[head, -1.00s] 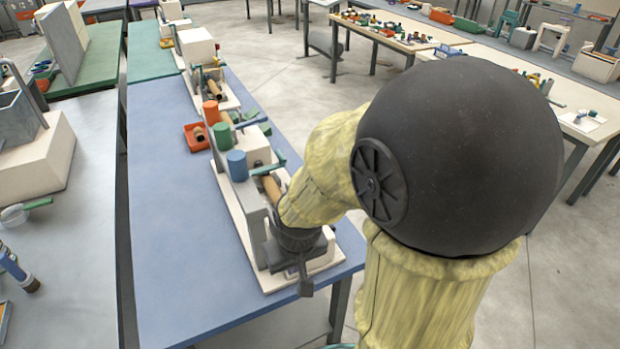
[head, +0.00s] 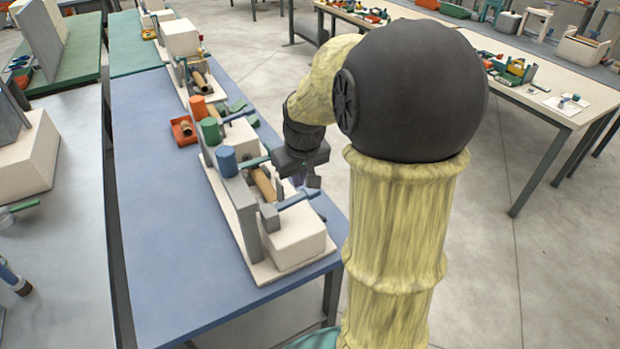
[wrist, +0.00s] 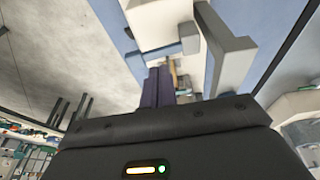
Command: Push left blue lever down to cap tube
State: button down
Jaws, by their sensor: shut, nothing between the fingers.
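The winder (head: 240,215) stands along the right side of the blue table. A blue lever (head: 297,199) sticks out to the right from the grey block at its near end and looks roughly level. A brown tube (head: 263,183) lies in the winder behind that block, with a green lever (head: 256,162) at its far end. My gripper (head: 312,181) is shut and empty, just beyond the blue lever's outer end; I cannot tell whether they touch. In the wrist view the closed fingers (wrist: 158,86) point toward the blue lever (wrist: 161,49), with part of the tube (wrist: 173,72) behind them.
Blue (head: 226,161), green (head: 211,131) and orange (head: 197,108) cylinders stand along the winder's left side. An orange tray (head: 183,131) sits to their left. The blue table (head: 165,230) is bare at the front left. Open floor lies right of the table.

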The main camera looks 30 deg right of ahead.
notch_tip(320, 180, up, 4)
send_over(310, 191)
jog(key=s, duration=0.3)
jog(key=shift+w+a+r, duration=0.1)
jog(key=shift+w+a, duration=0.05)
jog(key=shift+a, duration=0.2)
jog(key=x, duration=0.4)
jog(key=p+x, duration=0.1)
jog(key=x, duration=0.4)
jog(key=p+x, duration=0.1)
jog(key=x, duration=0.4)
jog(key=shift+s+d, duration=0.15)
jog(key=shift+s, duration=0.25)
